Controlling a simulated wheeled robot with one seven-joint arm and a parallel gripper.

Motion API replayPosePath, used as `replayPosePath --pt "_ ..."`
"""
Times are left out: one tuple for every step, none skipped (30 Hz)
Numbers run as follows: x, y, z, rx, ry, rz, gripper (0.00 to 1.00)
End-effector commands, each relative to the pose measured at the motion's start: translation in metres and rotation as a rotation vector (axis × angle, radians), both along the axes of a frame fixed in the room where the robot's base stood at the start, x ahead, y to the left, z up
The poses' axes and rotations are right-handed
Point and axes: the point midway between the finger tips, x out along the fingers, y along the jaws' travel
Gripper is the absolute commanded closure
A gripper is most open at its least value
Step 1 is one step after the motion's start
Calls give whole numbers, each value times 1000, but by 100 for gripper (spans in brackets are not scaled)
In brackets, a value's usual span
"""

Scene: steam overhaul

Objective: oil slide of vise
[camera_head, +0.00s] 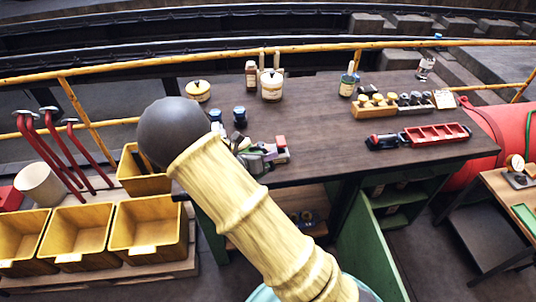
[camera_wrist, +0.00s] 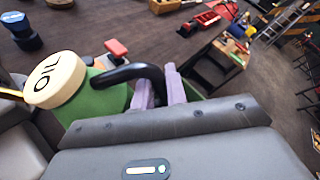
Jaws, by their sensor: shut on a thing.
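A green oil can (camera_wrist: 100,103) with a cream lid marked OIL (camera_wrist: 55,80) is close up at the left of the wrist view. My gripper (camera_wrist: 158,85) is shut on the can's black curved handle (camera_wrist: 128,72). A thin spout-like piece reaches out past the lid to the left edge. The vise (camera_head: 258,160) appears as a grey-green cluster at the bench's front edge in the head view, partly hidden by my arm. A small red block (camera_wrist: 116,47) shows just beyond the can; whether it belongs to the vise is unclear. The vise's slide cannot be made out.
Yellow bins (camera_head: 148,228) stand at the left. A yellow rail runs behind. The bench's middle is fairly clear.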

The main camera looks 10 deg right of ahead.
Motion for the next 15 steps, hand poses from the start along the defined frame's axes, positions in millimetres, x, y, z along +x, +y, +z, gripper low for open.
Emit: replayPosePath --pt "1 0 3 -4 2 -1 100" --pt "0 0 2 -4 2 -1 100" --pt "0 0 1 -4 2 -1 100" --pt "0 0 1 -3 1 -1 100" --pt "0 0 1 -3 1 -1 100" --pt "0 0 1 -3 1 -1 100" --pt "0 0 2 -3 1 0 100" --pt "0 0 2 -3 1 -1 100" --pt "0 0 2 -4 2 -1 100" --pt "0 1 3 -4 2 -1 100" --pt "0 1 4 -5 3 0 100" --pt "0 1 5 -6 4 -1 100" --pt "0 2 5 -7 5 -1 100" --pt "0 2 6 -8 6 -1 100" --pt "0 3 7 -10 8 -1 100"
